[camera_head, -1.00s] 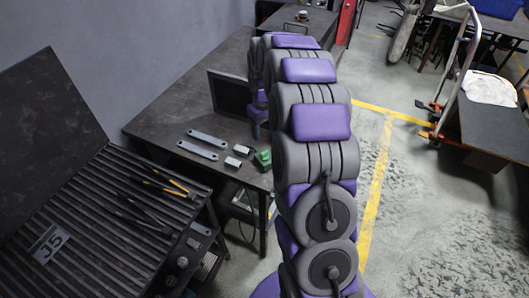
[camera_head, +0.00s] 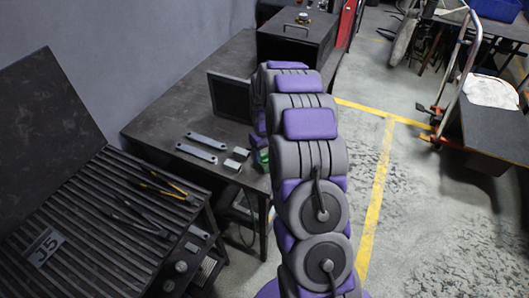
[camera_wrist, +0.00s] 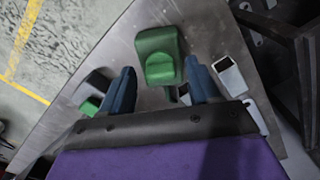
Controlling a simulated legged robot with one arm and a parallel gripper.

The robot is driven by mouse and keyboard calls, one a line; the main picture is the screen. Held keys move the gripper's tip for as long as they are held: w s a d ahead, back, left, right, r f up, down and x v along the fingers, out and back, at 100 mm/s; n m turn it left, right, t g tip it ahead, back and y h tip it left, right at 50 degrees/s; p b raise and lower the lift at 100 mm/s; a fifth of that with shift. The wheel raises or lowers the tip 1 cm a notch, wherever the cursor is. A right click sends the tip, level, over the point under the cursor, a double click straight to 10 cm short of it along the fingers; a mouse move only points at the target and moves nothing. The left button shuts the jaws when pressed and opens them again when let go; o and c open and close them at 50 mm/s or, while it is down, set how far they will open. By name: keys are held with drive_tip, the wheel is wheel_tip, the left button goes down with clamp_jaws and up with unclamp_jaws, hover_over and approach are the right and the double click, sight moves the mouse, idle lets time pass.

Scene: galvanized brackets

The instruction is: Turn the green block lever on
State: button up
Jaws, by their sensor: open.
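The green block (camera_wrist: 160,45) sits on the metal table top in the wrist view, with a brighter green lever part (camera_wrist: 160,70) on its near side. My gripper (camera_wrist: 160,66) is open, with one blue finger to the left of the block and the other close to its right side. I cannot tell whether that finger touches it. In the head view only a sliver of the green block (camera_head: 262,156) shows beside my arm, and my gripper is hidden there. A second dark piece with a green part (camera_wrist: 90,104) lies left of the gripper in the wrist view.
Small galvanized brackets (camera_wrist: 230,77) lie right of the block. Two long flat brackets (camera_head: 202,147) and a dark monitor (camera_head: 229,96) are on the table (camera_head: 165,122). A ribbed bench with pliers (camera_head: 152,190) stands at left. A dark box (camera_head: 297,38) stands behind.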

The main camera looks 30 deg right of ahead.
drive_tip(key=c, duration=1.1)
drive_tip(key=shift+o, duration=0.2)
drive_tip(key=m+p, duration=0.3)
drive_tip(key=shift+r+m, duration=0.15)
drive_tip(key=shift+m, duration=0.25)
drive_tip(key=m+p, duration=0.2)
drive_tip(key=m, duration=0.2)
drive_tip(key=shift+m, duration=0.3)
drive_tip(key=m+p, duration=0.1)
drive_tip(key=m, duration=0.3)
drive_tip(key=shift+p, duration=0.4)
drive_tip(key=shift+m+p, duration=0.5)
drive_tip(key=shift+m, duration=2.2)
